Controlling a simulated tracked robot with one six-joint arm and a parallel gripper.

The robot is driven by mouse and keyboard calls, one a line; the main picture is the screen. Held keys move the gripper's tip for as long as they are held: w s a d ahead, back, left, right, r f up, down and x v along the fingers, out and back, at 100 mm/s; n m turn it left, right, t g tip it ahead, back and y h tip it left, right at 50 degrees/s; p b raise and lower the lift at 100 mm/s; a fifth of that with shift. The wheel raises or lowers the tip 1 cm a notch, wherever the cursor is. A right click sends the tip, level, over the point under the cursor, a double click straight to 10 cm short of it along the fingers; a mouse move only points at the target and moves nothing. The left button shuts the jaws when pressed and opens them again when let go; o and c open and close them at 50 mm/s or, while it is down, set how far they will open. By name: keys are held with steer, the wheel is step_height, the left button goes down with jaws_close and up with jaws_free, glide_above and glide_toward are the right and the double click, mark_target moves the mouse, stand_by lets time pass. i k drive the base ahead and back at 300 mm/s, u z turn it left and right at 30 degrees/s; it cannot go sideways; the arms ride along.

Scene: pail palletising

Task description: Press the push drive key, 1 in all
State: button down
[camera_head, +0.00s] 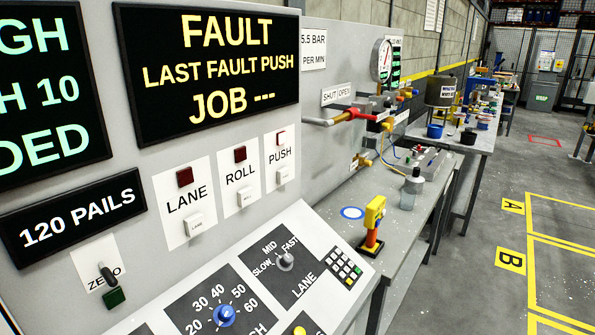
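The push drive key (283,174) is a small pale key on a white plate marked PUSH (280,153), on the grey upright panel. Above the word is a square lamp (281,138) with a pale face and red edge, unlike the dark red lamps on the two plates to its left. The roll key (245,198) and the lane key (195,223) are similar pale keys lower left. The black display (208,68) reads FAULT, LAST FAULT PUSH, JOB ---. My gripper is not in view, and nothing covers the push key.
A sloping console (240,285) with knobs and a keypad (343,267) juts out below the keys. A zero switch (107,273) is at lower left. Right of the panel are red-handled pipework (352,115) and a bench with a yellow-and-red device (373,222). Open floor lies at right.

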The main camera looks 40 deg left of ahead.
mark_target(283, 174)
steer(key=i, duration=2.3)
steer(key=u, duration=2.95)
